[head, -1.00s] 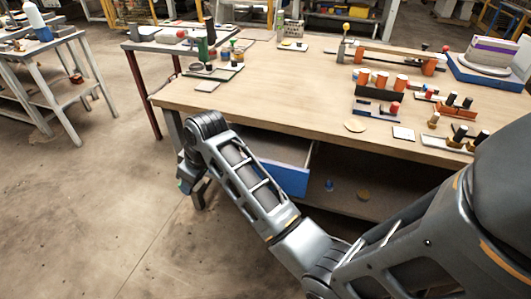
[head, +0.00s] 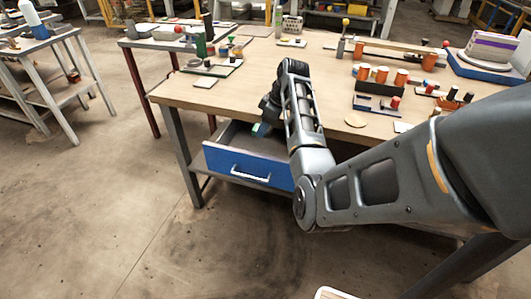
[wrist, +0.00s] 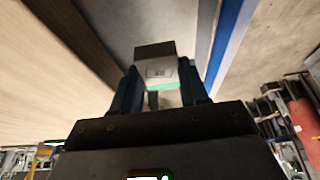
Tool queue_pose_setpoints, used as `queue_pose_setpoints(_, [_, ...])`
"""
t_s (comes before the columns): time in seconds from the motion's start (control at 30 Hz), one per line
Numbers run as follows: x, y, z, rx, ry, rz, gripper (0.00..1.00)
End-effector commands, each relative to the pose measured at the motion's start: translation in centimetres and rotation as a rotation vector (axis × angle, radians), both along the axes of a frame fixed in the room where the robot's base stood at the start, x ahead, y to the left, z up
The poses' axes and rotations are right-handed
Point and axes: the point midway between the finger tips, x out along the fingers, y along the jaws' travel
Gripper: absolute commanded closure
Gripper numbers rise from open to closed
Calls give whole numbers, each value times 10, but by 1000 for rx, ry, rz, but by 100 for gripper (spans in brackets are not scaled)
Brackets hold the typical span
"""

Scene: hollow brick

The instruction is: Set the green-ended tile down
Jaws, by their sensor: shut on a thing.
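The green-ended tile (wrist: 156,66) is a grey block with a green end, gripped between the dark fingers of my gripper (wrist: 160,84) in the wrist view. In the head view my gripper (head: 262,122) points down at the table's front edge, over the open blue drawer (head: 238,168). A small green patch shows at its fingers there; most of the tile is hidden. The wrist view shows the drawer's blue front (wrist: 228,42) to the right of the tile. I cannot tell how high the tile is above the drawer floor.
The wooden workbench (head: 235,92) is right behind the drawer, its edge close beside my gripper. Orange cups (head: 381,75), a round disc (head: 355,121) and a small pale pad (head: 205,82) lie on it. Open floor is in front.

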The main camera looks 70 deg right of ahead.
Motion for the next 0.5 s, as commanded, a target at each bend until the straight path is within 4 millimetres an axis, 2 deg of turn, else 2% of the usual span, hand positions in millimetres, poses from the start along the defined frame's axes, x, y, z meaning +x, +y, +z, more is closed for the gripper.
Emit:
queue_pose_setpoints(0.1, [0, 1, -31, 4, 2, 1, 93])
queue_pose_setpoints(0.23, [0, 1, -58, 3, 1, -1, 93])
queue_pose_setpoints(0.33, [0, 1, -73, 1, 0, 0, 93])
queue_pose_setpoints(0.5, [1, 0, -85, 0, 0, -1, 93])
